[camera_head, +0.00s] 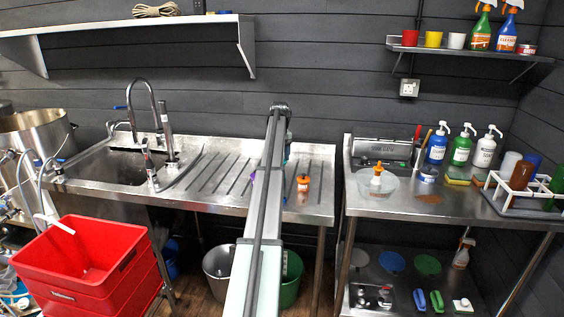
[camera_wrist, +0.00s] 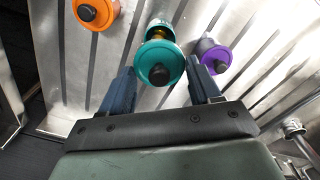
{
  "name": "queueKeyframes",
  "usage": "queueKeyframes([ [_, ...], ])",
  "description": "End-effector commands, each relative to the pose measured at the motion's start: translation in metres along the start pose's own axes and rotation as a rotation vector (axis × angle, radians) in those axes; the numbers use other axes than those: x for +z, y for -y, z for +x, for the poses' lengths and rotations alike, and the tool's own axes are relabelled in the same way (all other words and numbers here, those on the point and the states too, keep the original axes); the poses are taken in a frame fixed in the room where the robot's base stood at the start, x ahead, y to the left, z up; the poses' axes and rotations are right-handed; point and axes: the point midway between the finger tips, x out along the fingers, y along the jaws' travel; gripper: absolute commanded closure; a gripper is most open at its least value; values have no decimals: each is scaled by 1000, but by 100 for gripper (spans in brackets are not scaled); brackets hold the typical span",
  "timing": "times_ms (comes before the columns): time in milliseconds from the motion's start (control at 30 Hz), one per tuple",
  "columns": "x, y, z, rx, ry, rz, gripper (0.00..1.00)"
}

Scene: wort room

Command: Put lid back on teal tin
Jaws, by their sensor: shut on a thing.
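In the wrist view the round teal lid (camera_wrist: 147,59) with a black knob is between the two fingers of my gripper (camera_wrist: 160,72), which is shut on it. The teal tin (camera_wrist: 153,27) is just beyond the lid. A gold-coloured part shows between the lid and the tin's teal body, so the lid looks apart from the body; the exact gap is hard to tell. In the head view my arm hides most of the teal tin, the lid and my gripper.
A purple-lidded tin (camera_wrist: 209,47) stands close to my right finger. An orange tin (camera_wrist: 104,10) is farther left; it also shows in the head view (camera_head: 303,184) on the ribbed metal drainboard (camera_head: 216,177). The sink (camera_head: 112,165) lies left of them.

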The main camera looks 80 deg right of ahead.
Motion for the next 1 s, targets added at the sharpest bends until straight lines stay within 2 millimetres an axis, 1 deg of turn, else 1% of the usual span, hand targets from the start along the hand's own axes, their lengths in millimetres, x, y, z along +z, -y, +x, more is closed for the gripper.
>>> queueKeyframes([
  [167,1,0,3,0,0,15,66],
  [367,1,0,12,0,0,14,66],
  [1000,1,0,60,0,0,14,66],
])
